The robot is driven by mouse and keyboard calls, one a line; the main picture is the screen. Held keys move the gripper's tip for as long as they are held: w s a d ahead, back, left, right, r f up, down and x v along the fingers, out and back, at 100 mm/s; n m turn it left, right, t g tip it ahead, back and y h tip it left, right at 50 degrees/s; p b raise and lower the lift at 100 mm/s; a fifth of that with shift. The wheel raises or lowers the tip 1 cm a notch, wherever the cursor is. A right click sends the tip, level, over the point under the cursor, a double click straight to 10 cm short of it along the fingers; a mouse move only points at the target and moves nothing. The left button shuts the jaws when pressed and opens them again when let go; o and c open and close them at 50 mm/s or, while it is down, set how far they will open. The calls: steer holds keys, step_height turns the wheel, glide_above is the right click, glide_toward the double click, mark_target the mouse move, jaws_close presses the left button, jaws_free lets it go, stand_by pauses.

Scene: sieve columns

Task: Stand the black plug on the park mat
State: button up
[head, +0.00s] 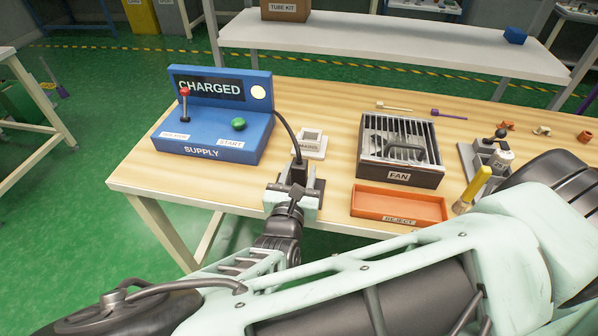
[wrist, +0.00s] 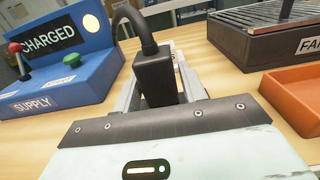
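The black plug (head: 298,173) stands upright between the fingers of my gripper (head: 297,188), near the table's front edge. In the wrist view the plug (wrist: 156,78) fills the gap between the fingers of my gripper (wrist: 158,92), which look shut on it. Its black cable (wrist: 137,20) rises from its top and loops back to the blue supply box (head: 215,130). A small white pad with a grey square and a label, apparently the park mat (head: 312,144), lies just behind the plug. The plug's lower end is hidden, so I cannot tell its height above the table.
The supply box reads CHARGED, with a red-knobbed lever (head: 185,100) and a green button (head: 238,124). Right of the pad stand the fan box (head: 400,178) and the orange reject tray (head: 398,206). A yellow-handled tool (head: 473,188) is farther right. Bare wood surrounds the pad.

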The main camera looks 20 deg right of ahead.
steer(key=shift+o, duration=0.5)
steer(key=shift+r, duration=0.1)
steer(key=shift+s+a+r, duration=0.1)
steer(key=p+v, duration=0.2)
steer(key=v, duration=0.9)
steer(key=s+d+r+m+g, duration=0.35)
steer(key=s+m+g, duration=0.45)
steer(key=m+g, duration=0.4)
steer(key=s+a+r+m+g+y, duration=0.1)
steer(key=r+m+y, duration=0.3)
steer(key=r, duration=0.4)
steer(key=s+a+r+m+g+y, duration=0.1)
steer(key=s+a+r+m+y, duration=0.1)
steer(key=r+m+y, duration=0.3)
step_height(320, 180, up, 3)
steer(key=shift+f+g+y, duration=0.15)
steer(key=shift+g+y, duration=0.15)
steer(key=shift+y, duration=0.8)
